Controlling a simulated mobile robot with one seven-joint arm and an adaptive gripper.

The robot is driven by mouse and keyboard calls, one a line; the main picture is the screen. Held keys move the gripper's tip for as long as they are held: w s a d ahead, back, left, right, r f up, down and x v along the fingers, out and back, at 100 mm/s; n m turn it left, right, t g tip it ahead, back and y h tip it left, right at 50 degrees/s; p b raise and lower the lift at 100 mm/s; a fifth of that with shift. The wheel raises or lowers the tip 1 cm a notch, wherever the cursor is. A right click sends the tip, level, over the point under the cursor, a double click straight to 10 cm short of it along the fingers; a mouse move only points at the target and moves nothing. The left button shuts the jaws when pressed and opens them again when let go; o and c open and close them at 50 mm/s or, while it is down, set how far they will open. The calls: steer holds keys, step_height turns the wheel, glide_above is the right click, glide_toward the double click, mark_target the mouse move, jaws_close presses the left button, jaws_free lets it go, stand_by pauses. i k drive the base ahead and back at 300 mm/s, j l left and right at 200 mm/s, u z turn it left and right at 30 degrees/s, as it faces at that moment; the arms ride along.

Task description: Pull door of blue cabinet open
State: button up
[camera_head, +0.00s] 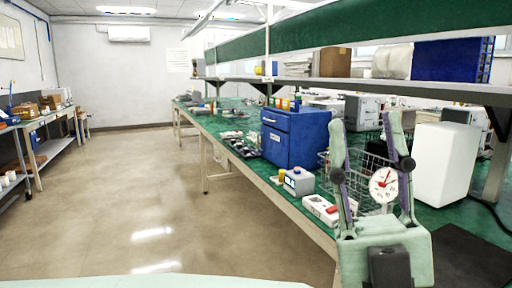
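The blue cabinet (308,140) stands on the green bench top (262,166), near the middle of the view. Its front faces left, with a drawer-like panel at the top and a door (275,145) below; the door looks shut. A light handle shows on the upper panel and a small pale mark on the door. My gripper (366,122) is in the right foreground, its two fingers pointing up and spread wide apart with nothing held between them. It appears nearer to the camera than the cabinet and to its right, not touching it.
A wire basket (326,178), a dial gauge (383,184) and a white box (442,163) are around my gripper. A grey box (299,181) and a white-and-red device (320,210) sit near the bench edge. A shelf (420,88) runs above. The floor at left is clear.

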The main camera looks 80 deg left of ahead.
mark_target(274, 143)
steer(key=u, duration=2.35)
steer(key=i+j, duration=0.15)
steer(key=i, duration=0.3)
steer(key=i+j, duration=0.1)
steer(key=i, duration=0.35)
steer(key=i+j, duration=0.15)
steer(key=i, duration=0.3)
steer(key=i+j+z, duration=0.1)
steer(key=i, duration=0.3)
steer(key=i+j, duration=0.2)
steer(key=i, duration=0.25)
